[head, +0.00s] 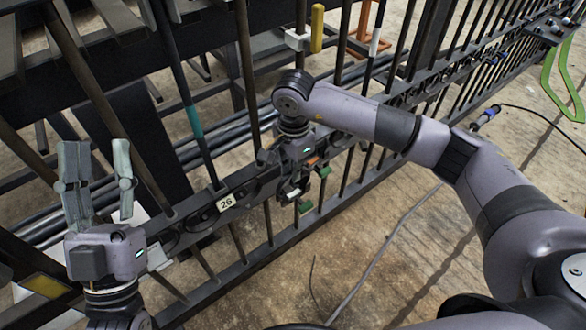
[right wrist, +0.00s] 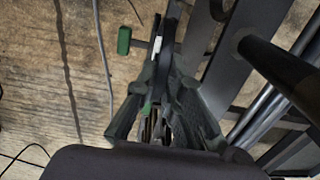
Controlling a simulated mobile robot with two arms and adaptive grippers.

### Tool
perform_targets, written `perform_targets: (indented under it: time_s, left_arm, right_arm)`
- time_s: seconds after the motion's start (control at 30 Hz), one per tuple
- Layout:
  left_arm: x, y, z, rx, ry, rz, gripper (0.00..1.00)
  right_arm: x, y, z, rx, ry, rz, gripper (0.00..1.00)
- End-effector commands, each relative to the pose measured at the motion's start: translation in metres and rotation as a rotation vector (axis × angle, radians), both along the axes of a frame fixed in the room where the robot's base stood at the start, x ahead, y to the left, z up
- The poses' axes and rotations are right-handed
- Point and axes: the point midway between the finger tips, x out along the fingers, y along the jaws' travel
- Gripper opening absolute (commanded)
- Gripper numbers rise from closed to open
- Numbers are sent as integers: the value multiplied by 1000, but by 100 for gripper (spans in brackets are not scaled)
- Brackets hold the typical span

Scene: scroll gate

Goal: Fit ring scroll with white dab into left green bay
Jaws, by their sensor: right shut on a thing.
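My right gripper (head: 290,182) is at the gate's middle rail, shut on a dark thin piece that I take for the ring scroll (right wrist: 163,50). A white mark shows on this piece in the right wrist view; its ring shape cannot be made out. Two green tabs, one lower (head: 305,207) and one upper (head: 325,171), are close beside the gripper. A green block (right wrist: 124,40) also shows in the right wrist view. The bay itself is mostly hidden by the gripper. My left gripper (head: 98,185) is open and empty at the left, fingers pointing up.
The dark barred gate (head: 265,232) runs diagonally across the view, with a "26" tag (head: 226,202) on its rail. An orange tab (head: 313,160) is near the right gripper. A yellow cylinder (head: 317,28) is on a bar above. Cables lie on the open floor in front.

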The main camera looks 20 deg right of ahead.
Motion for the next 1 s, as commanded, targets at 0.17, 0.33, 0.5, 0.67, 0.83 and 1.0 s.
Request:
perform_targets:
  time_s: [0.17, 0.33, 0.5, 0.67, 0.83, 1.0]
  left_arm:
    - [-1, 0, 1, -3, -8, -1, 40]
    - [-2, 0, 2, -5, -18, -1, 40]
    - [-5, 1, 4, -10, -33, -2, 40]
    - [-6, 1, 5, -12, -40, -3, 40]
    - [-7, 1, 6, -15, -50, -3, 40]
    - [-9, 1, 8, -20, -65, -4, 40]
  right_arm:
    - [0, 0, 0, 0, -1, 0, 0]
    - [0, 0, -1, 0, -1, 0, 0]
    - [0, 0, -1, 0, -1, 0, 0]
    - [0, 0, -2, 0, -1, 0, 0]
    - [0, 0, -3, 0, -1, 0, 0]
    - [0, 0, -3, 0, -1, 0, 0]
